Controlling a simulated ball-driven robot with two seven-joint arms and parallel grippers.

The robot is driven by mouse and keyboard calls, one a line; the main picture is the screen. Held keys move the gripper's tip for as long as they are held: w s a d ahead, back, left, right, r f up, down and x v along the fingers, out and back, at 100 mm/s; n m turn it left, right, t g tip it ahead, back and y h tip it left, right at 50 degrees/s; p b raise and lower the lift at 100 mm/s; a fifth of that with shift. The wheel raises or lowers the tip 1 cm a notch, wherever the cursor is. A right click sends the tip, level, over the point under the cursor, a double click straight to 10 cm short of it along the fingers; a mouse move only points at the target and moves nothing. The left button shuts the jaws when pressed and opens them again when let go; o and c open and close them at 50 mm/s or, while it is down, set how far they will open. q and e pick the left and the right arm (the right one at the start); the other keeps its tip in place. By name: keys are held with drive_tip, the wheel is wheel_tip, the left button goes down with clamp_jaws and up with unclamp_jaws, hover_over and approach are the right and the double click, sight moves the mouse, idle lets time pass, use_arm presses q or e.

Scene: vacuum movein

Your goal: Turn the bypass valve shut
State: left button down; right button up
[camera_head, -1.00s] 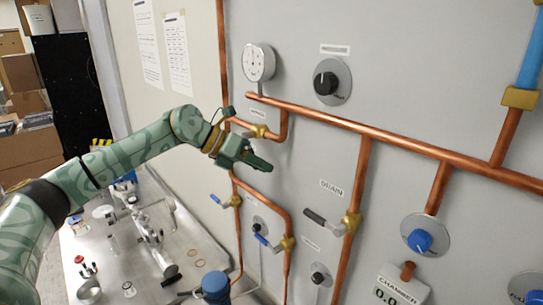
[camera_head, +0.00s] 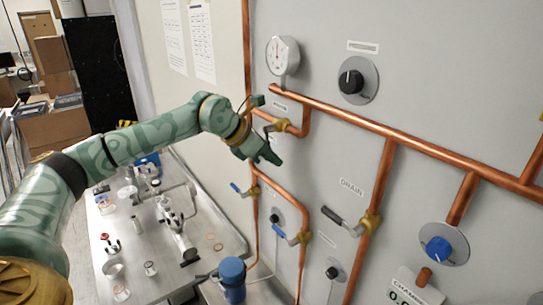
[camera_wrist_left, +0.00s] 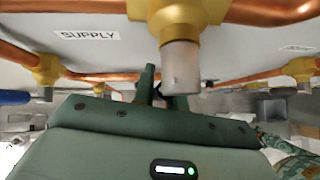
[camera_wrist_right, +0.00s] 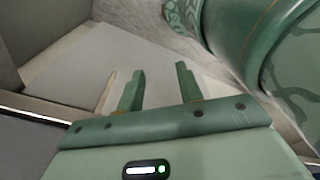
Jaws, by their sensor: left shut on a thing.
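The bypass valve seems to be the brass-bodied valve (camera_head: 281,125) on the upper left copper pipe; the small label above it is too blurred to read. A short grey lever shows at its left side. In the left wrist view a brass valve body with a pale grey end (camera_wrist_left: 181,68) hangs just beyond my fingers. My left gripper (camera_head: 268,155) is just below the valve, its fingers close together on what looks like the lever; the contact is mostly hidden. My right gripper (camera_wrist_right: 158,72) is open and empty, seen only in its wrist view.
The DRAIN valve (camera_head: 370,222) and two blue-handled valves are lower on the panel. A gauge (camera_head: 283,56) and black knob (camera_head: 351,82) are above. A metal bench (camera_head: 210,225) with glassware and fittings stands left. A blue-capped fitting (camera_head: 232,270) stands near the panel's foot.

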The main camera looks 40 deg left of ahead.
use_arm(q)
drive_tip(key=shift+f, duration=0.2)
drive_tip(key=c, duration=1.4)
unclamp_jaws()
drive_tip(key=shift+c, duration=0.2)
drive_tip(key=shift+w, duration=0.1)
drive_tip(key=b+v, duration=0.3)
drive_tip(key=v, duration=1.3)
drive_tip(key=shift+a+r, duration=0.1)
